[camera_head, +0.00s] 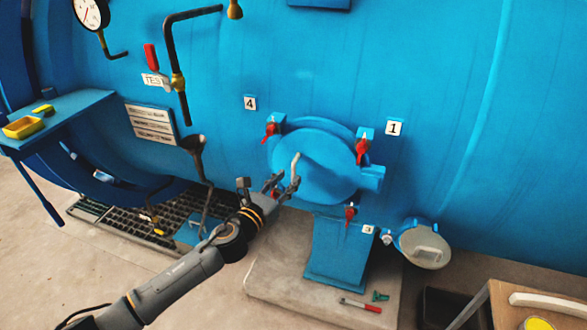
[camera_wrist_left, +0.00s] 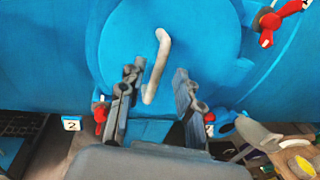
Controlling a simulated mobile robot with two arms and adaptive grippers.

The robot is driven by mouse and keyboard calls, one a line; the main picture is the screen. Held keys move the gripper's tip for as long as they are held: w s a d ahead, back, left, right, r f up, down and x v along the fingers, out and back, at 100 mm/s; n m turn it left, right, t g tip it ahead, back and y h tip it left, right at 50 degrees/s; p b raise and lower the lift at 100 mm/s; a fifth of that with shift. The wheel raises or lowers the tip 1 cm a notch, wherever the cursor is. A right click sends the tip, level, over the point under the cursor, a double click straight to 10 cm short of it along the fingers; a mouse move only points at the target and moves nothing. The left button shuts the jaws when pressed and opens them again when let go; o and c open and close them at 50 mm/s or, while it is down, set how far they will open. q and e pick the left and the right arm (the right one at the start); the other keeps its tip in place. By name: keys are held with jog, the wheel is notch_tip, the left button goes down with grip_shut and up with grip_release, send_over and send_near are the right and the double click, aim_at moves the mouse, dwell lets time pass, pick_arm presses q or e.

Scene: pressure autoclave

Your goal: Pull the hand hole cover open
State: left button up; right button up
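The hand hole cover (camera_head: 318,170) is a round blue disc on the blue vessel, with a pale bent handle (camera_head: 296,168) near its middle. The cover appears closed against its round frame. In the left wrist view the handle (camera_wrist_left: 157,66) stands between the open fingers of my left gripper (camera_wrist_left: 153,95), with a gap on both sides. In the head view my left gripper (camera_head: 282,185) is in front of the cover's lower left part. Red-handled clamps sit around the cover, at upper left (camera_head: 270,129), upper right (camera_head: 362,150) and lower right (camera_head: 350,213). My right gripper is not visible.
A blue pedestal (camera_head: 338,250) stands below the cover on a pale slab. Pipes with a red valve handle (camera_head: 151,57) are at upper left. A wooden-edged table (camera_head: 500,300) is at lower right.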

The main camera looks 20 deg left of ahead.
aim_at(292, 174)
pick_arm(q)
jog(key=shift+x, duration=2.2)
grip_shut()
